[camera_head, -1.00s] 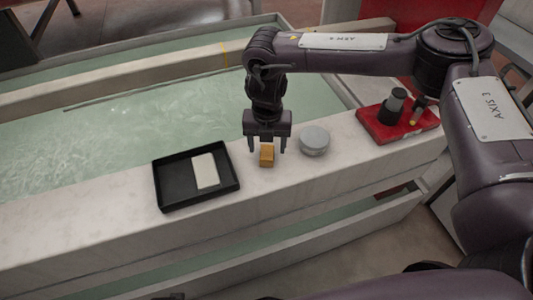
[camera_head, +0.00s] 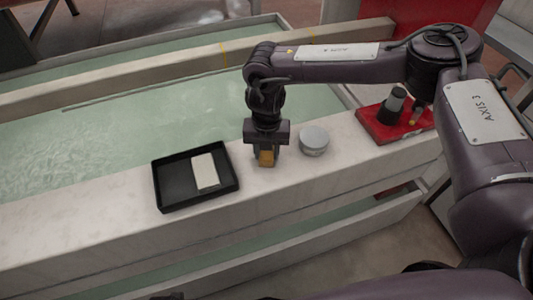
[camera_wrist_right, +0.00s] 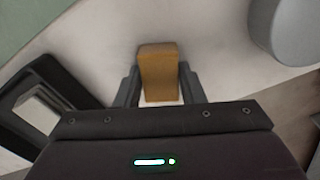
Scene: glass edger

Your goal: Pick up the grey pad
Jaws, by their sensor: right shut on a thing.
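My right gripper (camera_head: 266,160) is down at the ledge, its fingers closed on both sides of a small orange-tan block (camera_head: 266,157). The wrist view shows the block (camera_wrist_right: 159,70) upright between the two fingers. No pad that is plainly grey shows. A pale, off-white flat pad (camera_head: 205,171) lies in a black tray (camera_head: 170,198), left of the gripper and apart from it. A round grey lidded tin or disc (camera_head: 314,140) stands just right of the gripper. My left gripper is not in view.
The pale stone ledge (camera_head: 95,217) borders a trough of greenish water (camera_head: 60,150). A red tray (camera_head: 376,130) with a dark grey-topped cylinder (camera_head: 393,104) stands at the ledge's right end. The ledge left of the black tray is clear.

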